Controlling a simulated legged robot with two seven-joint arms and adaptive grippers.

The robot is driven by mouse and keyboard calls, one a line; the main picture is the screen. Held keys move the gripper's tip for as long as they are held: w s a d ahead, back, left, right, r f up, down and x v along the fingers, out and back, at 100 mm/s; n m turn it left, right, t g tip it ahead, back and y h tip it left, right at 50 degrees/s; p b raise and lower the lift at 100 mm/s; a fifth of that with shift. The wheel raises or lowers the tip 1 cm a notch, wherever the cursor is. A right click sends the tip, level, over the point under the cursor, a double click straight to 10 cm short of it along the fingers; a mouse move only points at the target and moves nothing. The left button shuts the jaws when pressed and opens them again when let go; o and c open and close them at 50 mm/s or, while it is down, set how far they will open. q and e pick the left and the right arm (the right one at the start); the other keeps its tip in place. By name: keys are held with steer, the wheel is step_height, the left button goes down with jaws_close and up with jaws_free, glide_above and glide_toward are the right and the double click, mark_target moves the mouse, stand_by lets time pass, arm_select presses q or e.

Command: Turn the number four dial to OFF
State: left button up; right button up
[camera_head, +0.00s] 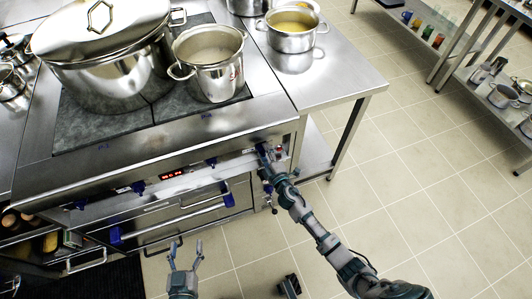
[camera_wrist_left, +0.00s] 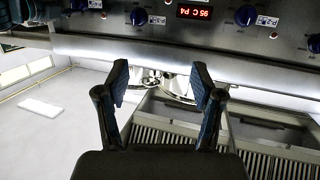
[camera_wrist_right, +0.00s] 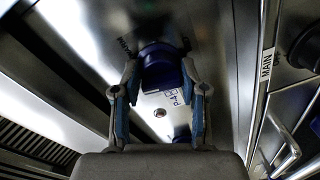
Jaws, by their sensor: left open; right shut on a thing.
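The number four dial (camera_wrist_right: 160,65) is a dark blue knob on the stove's front panel. In the right wrist view it sits between the fingertips of my right gripper (camera_wrist_right: 160,90), with a "P-4" label (camera_wrist_right: 173,97) beside it. My right gripper (camera_head: 263,150) reaches the right end of the panel in the head view, shut on the dial and covering most of it. The dial's pointer and setting cannot be read. My left gripper (camera_head: 186,250) is open and empty, in front of the oven and away from the panel. The left wrist view shows its spread fingers (camera_wrist_left: 160,82).
More blue dials (camera_wrist_left: 245,15) line the panel beside a red display (camera_wrist_left: 194,12). The oven handle (camera_head: 190,216) projects below. A large lidded stockpot (camera_head: 105,60) and a smaller open pot (camera_head: 210,65) stand on the stovetop. The tiled floor (camera_head: 430,150) at right is clear.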

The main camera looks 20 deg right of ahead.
arm_select(q)
steer(key=shift+s+a+f+g+y, duration=0.2)
steer(key=shift+s+f+g+y, duration=0.15)
steer(key=shift+f+g, duration=0.35)
arm_select(e)
steer(key=shift+a+f+n, duration=0.1)
steer(key=shift+a+n, duration=0.05)
steer(key=shift+n, duration=0.95)
arm_select(q)
steer(key=shift+f, duration=0.15)
arm_select(e)
steer(key=o, duration=1)
steer(key=shift+c, duration=0.2)
steer(key=shift+o, duration=0.8)
arm_select(q)
steer(key=shift+a, duration=0.15)
arm_select(e)
steer(key=shift+s, duration=0.15)
steer(key=s, duration=1.1)
steer(key=shift+s+d+r, duration=0.25)
steer(key=shift+d+r, duration=0.1)
steer(key=shift+d, duration=0.05)
